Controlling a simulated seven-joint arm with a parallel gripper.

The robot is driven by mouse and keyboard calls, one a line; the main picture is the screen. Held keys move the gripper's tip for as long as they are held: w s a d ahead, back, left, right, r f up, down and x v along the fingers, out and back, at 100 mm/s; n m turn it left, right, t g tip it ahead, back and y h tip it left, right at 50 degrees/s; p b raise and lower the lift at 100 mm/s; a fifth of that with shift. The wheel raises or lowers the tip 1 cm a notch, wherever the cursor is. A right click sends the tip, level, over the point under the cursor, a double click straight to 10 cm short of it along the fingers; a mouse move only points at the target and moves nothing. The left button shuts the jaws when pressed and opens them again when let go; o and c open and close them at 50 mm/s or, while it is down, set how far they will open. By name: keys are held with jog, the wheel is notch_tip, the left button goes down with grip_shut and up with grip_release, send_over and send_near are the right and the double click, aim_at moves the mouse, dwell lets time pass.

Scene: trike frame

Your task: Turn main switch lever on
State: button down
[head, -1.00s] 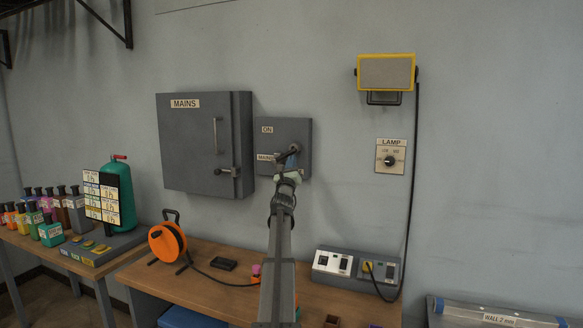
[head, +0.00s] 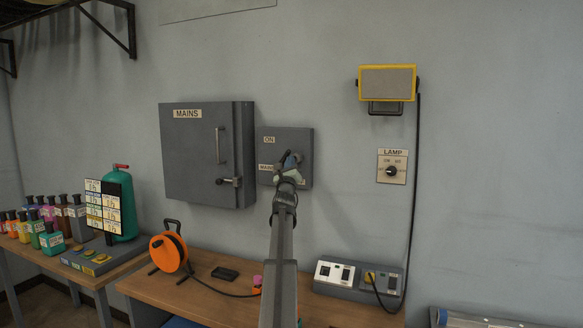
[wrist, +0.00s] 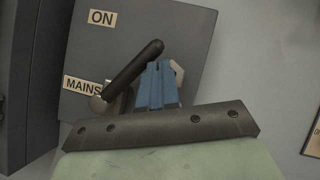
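The main switch box (head: 304,143) is a grey panel with an "ON" label at the top and a "MAINS" label lower left. Its black lever (wrist: 136,74) slants up and to the right from a pivot beside the "MAINS" label in the wrist view. The lever (head: 284,157) is partly hidden by my gripper in the head view. My gripper (wrist: 158,72) has its blue fingers close together, just right of and below the lever's handle. Nothing shows between them. Whether they touch the lever I cannot tell. My gripper (head: 291,161) is in front of the panel.
The grey MAINS cabinet (head: 195,155) with its handle stands just left of the switch box. A lamp knob panel (head: 392,166) and yellow-framed lamp (head: 387,83) are to the right. An orange cable reel (head: 169,252) and sockets (head: 358,277) are on the bench below.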

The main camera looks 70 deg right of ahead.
jog(key=shift+w+r+n+t+y, duration=0.4)
jog(key=shift+w+r+n+t, duration=0.6)
jog(key=shift+w+r+n, duration=0.5)
jog(key=shift+w+r, duration=0.1)
jog(key=shift+w, duration=0.25)
jog(key=s+a, duration=0.9)
jog(key=shift+s+f, duration=0.25)
dwell(0.3)
jog(key=shift+w, duration=0.1)
